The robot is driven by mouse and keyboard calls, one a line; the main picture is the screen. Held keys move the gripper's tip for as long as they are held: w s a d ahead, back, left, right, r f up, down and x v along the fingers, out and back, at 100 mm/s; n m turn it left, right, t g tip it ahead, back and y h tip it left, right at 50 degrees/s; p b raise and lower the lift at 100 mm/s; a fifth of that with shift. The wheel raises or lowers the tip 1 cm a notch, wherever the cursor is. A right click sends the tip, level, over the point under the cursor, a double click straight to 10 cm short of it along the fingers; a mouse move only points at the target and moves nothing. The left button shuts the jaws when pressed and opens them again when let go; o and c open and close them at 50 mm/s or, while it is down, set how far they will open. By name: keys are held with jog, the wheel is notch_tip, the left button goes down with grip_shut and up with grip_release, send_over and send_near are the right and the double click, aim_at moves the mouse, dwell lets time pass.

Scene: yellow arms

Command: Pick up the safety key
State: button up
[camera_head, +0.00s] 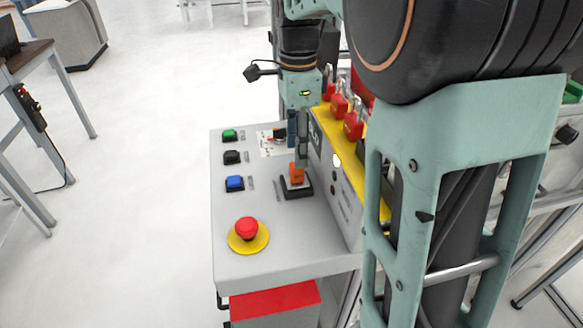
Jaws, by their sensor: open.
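A small orange piece (297,172), which looks like the safety key, stands in a black U-shaped holder (298,193) on the sloped top of a grey control panel (285,240). My gripper (299,156) points down just above and behind the orange piece. Its dark fingers are open, seen nearly edge-on. From this angle I cannot tell whether they touch the orange piece or stand around it. Part of the panel's right side is hidden by my arm.
Green (230,135), black (232,157) and blue (235,183) buttons line the panel's left. A red emergency stop (247,229) is in front. Red padlocks (353,125) hang along a yellow strip (345,150) close to the gripper's right. Open floor lies left.

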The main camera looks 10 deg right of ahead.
aim_at(297, 176)
notch_tip(297, 176, down, 6)
jog(key=shift+r, duration=0.1)
dwell(0.4)
jog(key=shift+w, duration=0.1)
grip_shut()
